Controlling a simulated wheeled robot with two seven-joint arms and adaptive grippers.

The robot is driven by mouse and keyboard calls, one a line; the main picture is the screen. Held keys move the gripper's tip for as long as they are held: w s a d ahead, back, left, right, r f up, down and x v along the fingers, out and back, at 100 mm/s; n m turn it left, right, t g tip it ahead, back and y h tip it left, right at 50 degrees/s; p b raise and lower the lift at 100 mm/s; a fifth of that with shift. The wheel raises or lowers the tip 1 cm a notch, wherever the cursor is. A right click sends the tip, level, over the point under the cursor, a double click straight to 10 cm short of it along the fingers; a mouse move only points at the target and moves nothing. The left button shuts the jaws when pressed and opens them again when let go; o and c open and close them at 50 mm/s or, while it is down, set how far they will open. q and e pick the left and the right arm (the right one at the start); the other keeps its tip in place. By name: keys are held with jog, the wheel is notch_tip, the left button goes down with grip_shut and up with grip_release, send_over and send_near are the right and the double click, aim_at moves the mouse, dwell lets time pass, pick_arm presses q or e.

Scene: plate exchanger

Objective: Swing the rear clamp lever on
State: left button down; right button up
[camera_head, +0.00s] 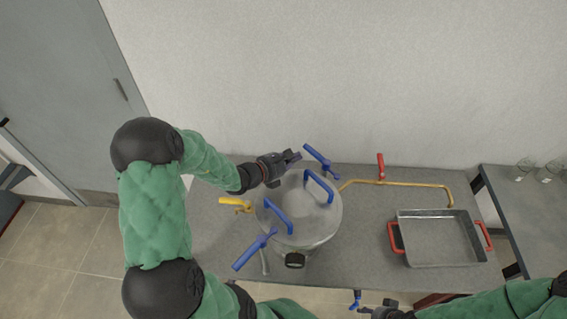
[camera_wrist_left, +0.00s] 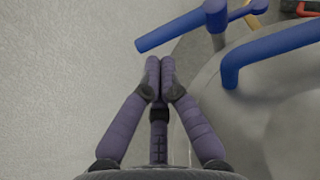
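A round metal vessel (camera_head: 315,225) with a grey lid and two blue loop handles (camera_head: 320,186) stands on the counter. The rear clamp lever (camera_head: 316,156) is blue; its free end points back toward the wall, outward from the lid. It also shows in the left wrist view (camera_wrist_left: 172,34), just ahead of my fingertips, with a small apparent gap. My left gripper (camera_head: 296,157) is beside that lever's left side; its fingers (camera_wrist_left: 160,62) are together and hold nothing. A front blue clamp lever (camera_head: 252,252) points outward at the lower left. My right gripper (camera_head: 365,310) is small at the bottom edge; its fingers are unclear.
A yellow-handled valve (camera_head: 236,204) is left of the vessel. A brass pipe (camera_head: 415,184) with a red lever (camera_head: 380,166) runs to the right. A metal tray (camera_head: 437,262) with red handles sits on the right counter. The wall (camera_head: 360,90) is close behind.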

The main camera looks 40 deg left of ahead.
aim_at(320, 159)
pick_arm(q)
jog(key=shift+x, duration=2.15)
pick_arm(e)
jog(key=shift+f, duration=0.3)
